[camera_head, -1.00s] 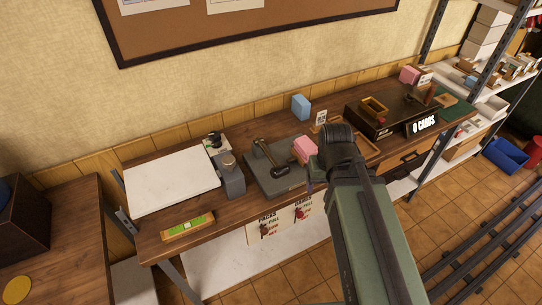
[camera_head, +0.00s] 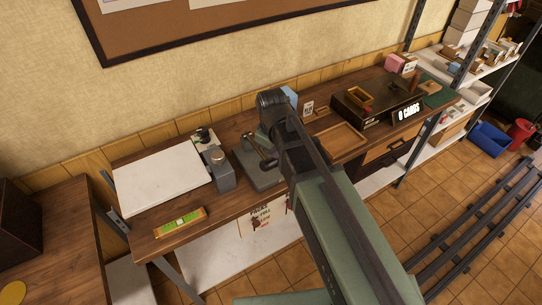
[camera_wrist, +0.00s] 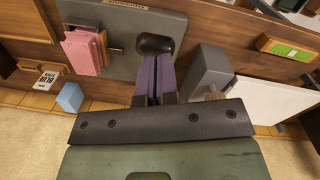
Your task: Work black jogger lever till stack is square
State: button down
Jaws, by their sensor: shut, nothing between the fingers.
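The grey jogger plate (camera_head: 262,178) sits on the bench, partly covered by my arm in the head view. Its black lever (camera_head: 256,148) leans over the plate. In the wrist view its rounded black knob (camera_wrist: 155,44) is just beyond my fingertips.
A grey block-shaped device (camera_head: 220,170) and a white board (camera_head: 160,185) stand left of the jogger. A wooden tray (camera_head: 340,140) and a black box marked cards (camera_head: 380,112) are on the right. A blue block (camera_wrist: 70,97) is near the stack.

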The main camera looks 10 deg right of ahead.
aim_at(271, 160)
jog(key=w+n, duration=0.1)
jog(key=n, duration=0.1)
jog(key=w+a+n, duration=0.1)
jog(key=n, duration=0.1)
jog(key=w+a+n, duration=0.1)
jog(key=w+n, duration=0.1)
jog(key=shift+r+n, duration=0.1)
jog(key=shift+n, duration=0.3)
jog(key=shift+w+d+n+h, duration=0.15)
jog(key=shift+n+h, duration=0.15)
jog(key=shift+n, duration=1.9)
jog(key=f+b, duration=0.7)
jog(key=shift+d, duration=0.35)
